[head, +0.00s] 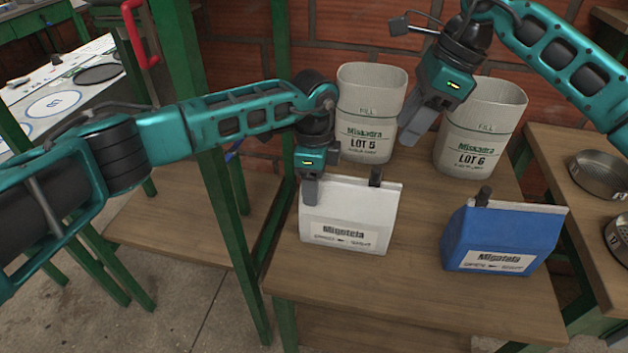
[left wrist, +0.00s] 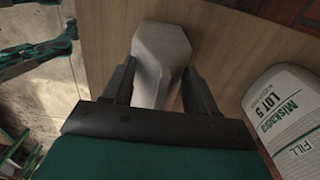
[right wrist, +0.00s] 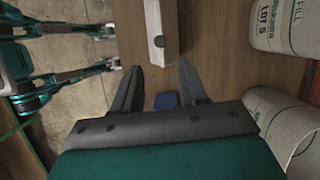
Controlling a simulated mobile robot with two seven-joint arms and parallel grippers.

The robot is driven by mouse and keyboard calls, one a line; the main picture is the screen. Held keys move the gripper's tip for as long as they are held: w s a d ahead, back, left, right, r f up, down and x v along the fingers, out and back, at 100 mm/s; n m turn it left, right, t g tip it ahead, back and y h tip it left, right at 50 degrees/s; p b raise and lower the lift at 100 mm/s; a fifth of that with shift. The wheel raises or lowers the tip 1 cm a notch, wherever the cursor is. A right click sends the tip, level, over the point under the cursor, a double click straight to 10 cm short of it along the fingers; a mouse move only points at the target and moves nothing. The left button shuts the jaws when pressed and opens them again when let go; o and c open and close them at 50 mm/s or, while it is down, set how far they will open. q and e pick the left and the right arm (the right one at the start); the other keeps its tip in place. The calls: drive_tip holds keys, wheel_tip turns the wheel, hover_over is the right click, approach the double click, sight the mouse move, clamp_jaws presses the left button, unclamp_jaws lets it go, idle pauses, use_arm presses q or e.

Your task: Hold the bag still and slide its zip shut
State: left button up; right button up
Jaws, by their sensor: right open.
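The white bag (head: 345,208) stands upright on the wooden table. Its dark zip slider (head: 376,177) is near the right end of the top edge, and also shows in the right wrist view (right wrist: 158,42). My left gripper (head: 310,190) is at the bag's top left corner, pointing down. In the left wrist view its fingers stand apart, one on each side of the bag's end (left wrist: 160,55); whether they touch it is unclear. My right gripper (head: 415,130) is open and empty, above and behind the bag, in front of the sacks.
A blue bag (head: 505,238) with its own dark slider (head: 484,196) stands to the right. Two open sacks, LOT 5 (head: 366,140) and LOT 6 (head: 475,150), stand behind. A green post (head: 225,200) is left of the table. The wooden tabletop (head: 410,290) is bare in front.

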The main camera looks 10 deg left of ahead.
sight(380, 174)
use_arm(q)
drive_tip(key=c, duration=0.9)
use_arm(e)
drive_tip(key=shift+o, duration=0.2)
drive_tip(key=s+a+f+m+t+y, duration=0.2)
drive_tip(key=s+a+f+t+y, duration=0.15)
drive_tip(key=a+f+y, duration=0.4)
drive_tip(key=s+d+f+m+t, duration=0.3)
drive_tip(key=s+d+m+t, duration=0.3)
drive_tip(key=d+m+t, duration=0.4)
drive_tip(key=shift+n+t+h, duration=0.35)
drive_tip(key=shift+n+t, duration=0.05)
drive_tip(key=shift+t, duration=0.25)
drive_tip(key=x, duration=1.1)
drive_tip(key=shift+w+f, duration=0.1)
drive_tip(key=shift+w, duration=0.05)
drive_tip(key=shift+c, duration=0.4)
clamp_jaws()
